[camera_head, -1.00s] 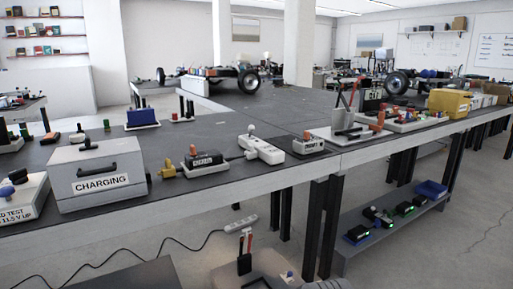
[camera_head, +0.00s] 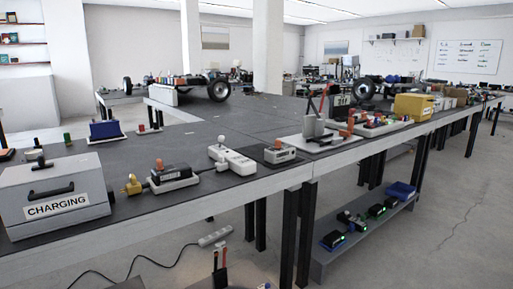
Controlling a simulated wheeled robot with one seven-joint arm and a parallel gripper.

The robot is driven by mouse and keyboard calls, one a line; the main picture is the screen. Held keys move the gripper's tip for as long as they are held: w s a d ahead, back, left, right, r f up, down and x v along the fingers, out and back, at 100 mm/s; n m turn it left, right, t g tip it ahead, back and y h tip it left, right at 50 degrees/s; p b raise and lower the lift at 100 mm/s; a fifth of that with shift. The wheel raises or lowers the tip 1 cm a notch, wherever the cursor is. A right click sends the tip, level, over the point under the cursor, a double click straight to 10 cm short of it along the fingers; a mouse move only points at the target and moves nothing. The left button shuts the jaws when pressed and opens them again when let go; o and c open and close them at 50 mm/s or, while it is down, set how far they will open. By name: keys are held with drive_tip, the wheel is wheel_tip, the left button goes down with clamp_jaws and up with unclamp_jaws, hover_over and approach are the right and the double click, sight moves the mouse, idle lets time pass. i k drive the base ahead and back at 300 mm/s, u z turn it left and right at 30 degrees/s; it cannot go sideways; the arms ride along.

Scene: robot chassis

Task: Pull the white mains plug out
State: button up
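A white socket strip (camera_head: 237,162) lies on the dark bench top near its front edge, a little left of the picture's middle. A small upright white piece with a pale round top (camera_head: 221,141) stands at its far left end. It looks like the white mains plug seated in the strip, but it is too small to be sure.
Left of the strip are a black-and-white box with an orange knob (camera_head: 173,176), a yellow connector (camera_head: 132,186) and a grey CHARGING box (camera_head: 55,198). A labelled box (camera_head: 280,153) stands to its right. A floor strip (camera_head: 215,237) trails a cable. Floor at right is clear.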

sight(221, 165)
drive_tip(key=u, duration=0.1)
drive_tip(key=i, duration=1.05)
drive_tip(key=u, duration=0.8)
